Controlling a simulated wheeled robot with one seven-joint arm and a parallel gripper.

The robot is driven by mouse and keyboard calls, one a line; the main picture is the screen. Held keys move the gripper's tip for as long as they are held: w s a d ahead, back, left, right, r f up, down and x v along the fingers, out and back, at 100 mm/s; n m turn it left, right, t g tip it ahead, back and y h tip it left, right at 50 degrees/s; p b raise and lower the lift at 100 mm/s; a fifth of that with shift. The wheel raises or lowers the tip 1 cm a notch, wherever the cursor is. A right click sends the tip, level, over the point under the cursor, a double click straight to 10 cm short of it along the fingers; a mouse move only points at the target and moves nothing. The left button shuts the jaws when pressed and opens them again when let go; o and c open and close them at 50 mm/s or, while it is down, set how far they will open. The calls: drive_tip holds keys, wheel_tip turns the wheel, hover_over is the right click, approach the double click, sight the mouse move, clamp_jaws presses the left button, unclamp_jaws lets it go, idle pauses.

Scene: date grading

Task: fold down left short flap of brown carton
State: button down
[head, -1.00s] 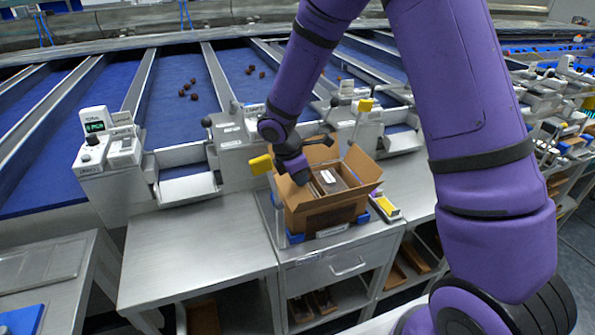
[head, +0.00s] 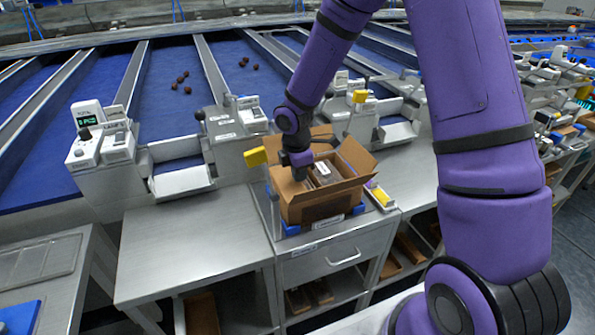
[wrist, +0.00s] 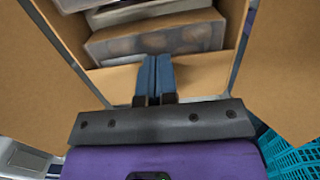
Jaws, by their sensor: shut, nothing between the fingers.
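The open brown carton (head: 318,207) stands on the metal bench, with packs with clear lids (wrist: 160,40) and grey rims inside. Its long flaps stand out at the front right and back, and broad brown flaps fill both sides of the wrist view. My gripper (wrist: 157,78) is shut and empty, pointing down at the carton's left end. In the wrist view, its fingertips overlap a brown cardboard strip (wrist: 112,80) beside the packs. I cannot tell whether they touch it. The left short flap is largely hidden behind my gripper in the head view.
A yellow block (head: 255,157) on a post stands just left of the carton. A small tray (head: 381,197) with yellow and white items lies at its right. The bench top to the left (head: 190,245) is clear. Weighing stations stand behind.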

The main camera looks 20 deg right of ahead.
drive_tip(key=shift+d, duration=0.1)
idle(0.5)
drive_tip(key=shift+r, duration=0.75)
